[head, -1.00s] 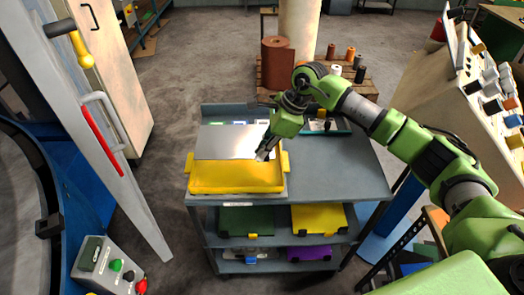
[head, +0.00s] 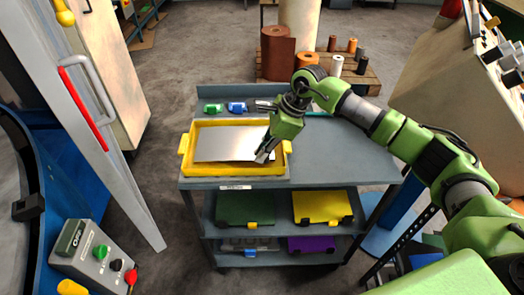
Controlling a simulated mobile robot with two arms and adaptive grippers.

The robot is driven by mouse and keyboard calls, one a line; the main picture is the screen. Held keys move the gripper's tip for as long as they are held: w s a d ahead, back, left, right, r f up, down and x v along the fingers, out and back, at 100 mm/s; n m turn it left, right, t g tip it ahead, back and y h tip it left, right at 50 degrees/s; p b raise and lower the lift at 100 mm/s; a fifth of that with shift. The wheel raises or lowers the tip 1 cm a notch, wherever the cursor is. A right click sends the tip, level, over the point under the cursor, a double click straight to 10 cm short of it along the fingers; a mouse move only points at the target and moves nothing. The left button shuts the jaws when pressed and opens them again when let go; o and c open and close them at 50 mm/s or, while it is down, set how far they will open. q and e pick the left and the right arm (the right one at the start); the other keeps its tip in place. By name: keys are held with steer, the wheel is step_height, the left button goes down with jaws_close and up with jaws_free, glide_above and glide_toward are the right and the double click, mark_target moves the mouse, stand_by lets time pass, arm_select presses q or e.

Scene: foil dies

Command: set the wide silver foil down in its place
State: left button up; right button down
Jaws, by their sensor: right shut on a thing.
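The wide silver foil (head: 226,143) is a flat, shiny rectangular sheet in the head view. It lies over the inside of a yellow tray (head: 236,171) with side handles, on the left of the grey cart top. Whether the sheet touches the tray floor or is still slightly raised, I cannot tell. My right gripper (head: 263,157) is shut on the foil at its right edge, near the tray's right wall. Its fingertips partly hide that edge. My left gripper is not in view.
The grey cart top (head: 340,155) is clear to the right of the tray. Green and blue small items (head: 236,107) stand behind the tray. Lower shelves hold green (head: 245,207), yellow (head: 322,205) and purple (head: 311,244) flat items. A door with a red-striped handle (head: 83,113) stands at left.

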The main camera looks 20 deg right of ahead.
steer(key=shift+f+b, duration=0.65)
steer(key=shift+f, duration=0.2)
steer(key=c, duration=2)
jaws_free()
steer(key=shift+c, duration=0.2)
